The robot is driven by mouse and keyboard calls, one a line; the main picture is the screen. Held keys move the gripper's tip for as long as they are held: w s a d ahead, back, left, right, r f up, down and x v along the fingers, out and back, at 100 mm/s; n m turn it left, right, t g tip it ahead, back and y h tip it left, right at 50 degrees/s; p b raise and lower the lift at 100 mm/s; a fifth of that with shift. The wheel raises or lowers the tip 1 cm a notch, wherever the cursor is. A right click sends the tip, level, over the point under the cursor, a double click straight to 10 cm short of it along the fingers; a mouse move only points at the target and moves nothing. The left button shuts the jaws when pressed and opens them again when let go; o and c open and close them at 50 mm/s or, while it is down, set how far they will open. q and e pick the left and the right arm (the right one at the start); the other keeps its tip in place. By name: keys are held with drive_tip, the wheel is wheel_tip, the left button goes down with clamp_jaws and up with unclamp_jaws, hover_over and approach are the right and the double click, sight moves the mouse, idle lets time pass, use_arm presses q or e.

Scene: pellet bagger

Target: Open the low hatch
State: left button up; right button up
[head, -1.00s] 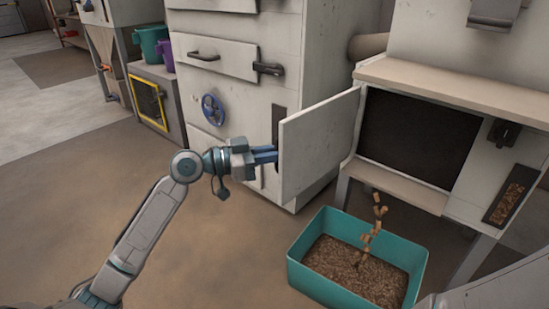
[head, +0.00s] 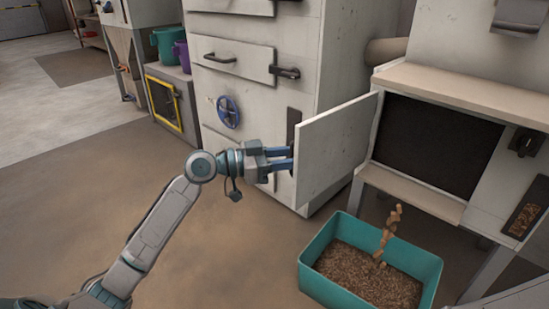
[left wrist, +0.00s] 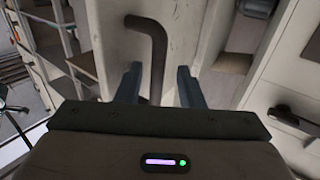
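The low hatch is a pale panel (head: 337,145) on the right-hand machine, swung wide open at the left of its dark opening (head: 437,147). Its inner face shows in the head view. My left gripper (head: 291,158) is at the panel's free left edge, with its fingertips partly behind it. In the left wrist view, the two fingers (left wrist: 158,85) are spread apart, with a dark bent bar handle (left wrist: 157,55) between them. There are visible gaps on both sides of the bar. My right gripper is out of view.
A teal bin (head: 320,273) of brown pellets stands below the opening, with pellets in the air above it. A tall pale cabinet (head: 250,100) with a blue wheel (head: 228,112) stands behind the panel. The floor to the left is clear.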

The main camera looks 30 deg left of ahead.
use_arm(q)
drive_tip(key=p+v, duration=0.2)
drive_tip(key=v, duration=0.8)
drive_tip(key=shift+s+a+p, duration=0.15)
drive_tip(key=shift+s+p, duration=0.05)
drive_tip(key=shift+p, duration=0.15)
idle(0.5)
